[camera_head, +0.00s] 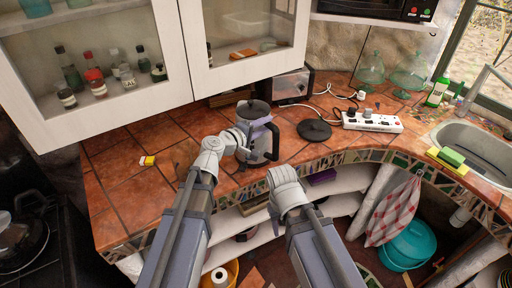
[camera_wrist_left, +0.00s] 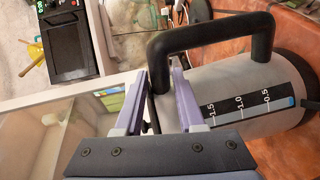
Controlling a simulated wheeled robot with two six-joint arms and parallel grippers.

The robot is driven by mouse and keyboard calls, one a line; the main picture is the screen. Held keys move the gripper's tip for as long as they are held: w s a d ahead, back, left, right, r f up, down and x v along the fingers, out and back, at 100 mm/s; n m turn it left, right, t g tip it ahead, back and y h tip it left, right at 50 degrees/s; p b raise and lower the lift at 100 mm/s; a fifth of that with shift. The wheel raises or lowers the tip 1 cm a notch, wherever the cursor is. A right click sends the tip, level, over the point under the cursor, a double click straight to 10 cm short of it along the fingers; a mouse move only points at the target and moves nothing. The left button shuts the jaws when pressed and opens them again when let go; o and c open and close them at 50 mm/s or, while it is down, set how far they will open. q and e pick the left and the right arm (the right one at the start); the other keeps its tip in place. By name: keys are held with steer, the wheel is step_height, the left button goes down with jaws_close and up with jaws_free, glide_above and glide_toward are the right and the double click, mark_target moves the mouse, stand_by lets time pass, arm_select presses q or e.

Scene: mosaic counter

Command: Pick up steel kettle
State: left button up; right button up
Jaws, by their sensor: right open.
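The steel kettle (camera_head: 256,109), grey with a black lid and black handle, appears upright on the tiled counter (camera_head: 125,190) near its front edge. In the left wrist view, its pale body (camera_wrist_left: 225,85) has a dark level scale and lies sideways in the picture. My left gripper (camera_head: 262,121) is at the kettle; in the left wrist view, its purple fingers (camera_wrist_left: 161,75) sit on both sides of the black handle, which fills the gap at the tips. My right gripper (camera_head: 284,180) is low, in front of the counter edge, empty, with its fingers mostly hidden behind my wrist.
A black round plate (camera_head: 314,129) lies right of the kettle. Glass-door cabinets (camera_head: 95,65) hang above on the left. A sink (camera_head: 480,150) is at the right. The counter's left part is mostly clear.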

arm_select(q)
steer(key=b+x, duration=0.1)
steer(key=x, duration=0.4)
steer(key=shift+f, duration=0.1)
steer(key=shift+a, duration=0.1)
jaws_close()
stand_by(1.1)
